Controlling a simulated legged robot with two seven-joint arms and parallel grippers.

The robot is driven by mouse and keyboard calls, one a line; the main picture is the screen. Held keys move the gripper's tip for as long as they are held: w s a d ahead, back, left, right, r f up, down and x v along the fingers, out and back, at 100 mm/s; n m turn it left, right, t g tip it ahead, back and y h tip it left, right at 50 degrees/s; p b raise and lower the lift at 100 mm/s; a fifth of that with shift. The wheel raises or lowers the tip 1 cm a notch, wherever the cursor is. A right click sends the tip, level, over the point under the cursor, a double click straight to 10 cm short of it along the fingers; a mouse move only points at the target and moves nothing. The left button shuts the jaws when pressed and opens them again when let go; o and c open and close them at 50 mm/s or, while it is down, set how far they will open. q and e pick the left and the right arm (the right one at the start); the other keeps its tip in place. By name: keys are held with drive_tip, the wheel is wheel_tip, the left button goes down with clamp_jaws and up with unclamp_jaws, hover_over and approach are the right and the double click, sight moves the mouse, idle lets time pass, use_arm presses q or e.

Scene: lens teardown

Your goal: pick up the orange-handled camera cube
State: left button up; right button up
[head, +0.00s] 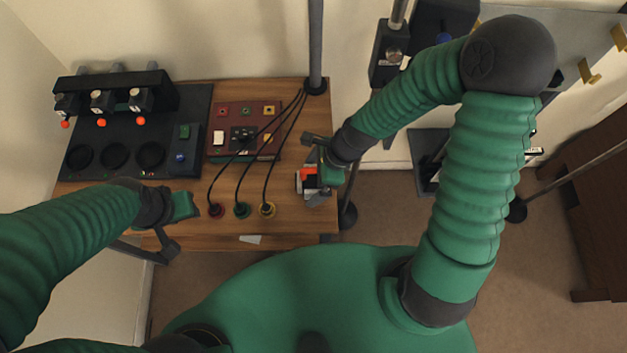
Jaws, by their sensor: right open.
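A small white and dark cube (300,184) with an orange-red part (308,173) on it sits at the right edge of the wooden table; it looks like the orange-handled camera cube. My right gripper (318,163) is open right at it and partly covers it. I cannot tell whether the fingers touch the orange part. My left gripper (178,222) is over the table's front left part, away from the cube. Its fingertips are too unclear to tell open from shut.
A black rack (118,92) with several orange-tipped devices stands on a dark board at the back left. A red panel (242,130) lies mid-table. Black cables run from the grey pole's base (315,86) to red, green and yellow sockets (241,210). The wood around the sockets is mostly clear.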

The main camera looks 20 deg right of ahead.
drive_tip(key=shift+w+a, duration=0.1)
drive_tip(key=shift+c, duration=0.9)
drive_tip(key=shift+r, duration=0.1)
drive_tip(key=c, duration=1.9)
drive_tip(key=shift+c, duration=0.3)
drive_tip(key=shift+r, duration=0.15)
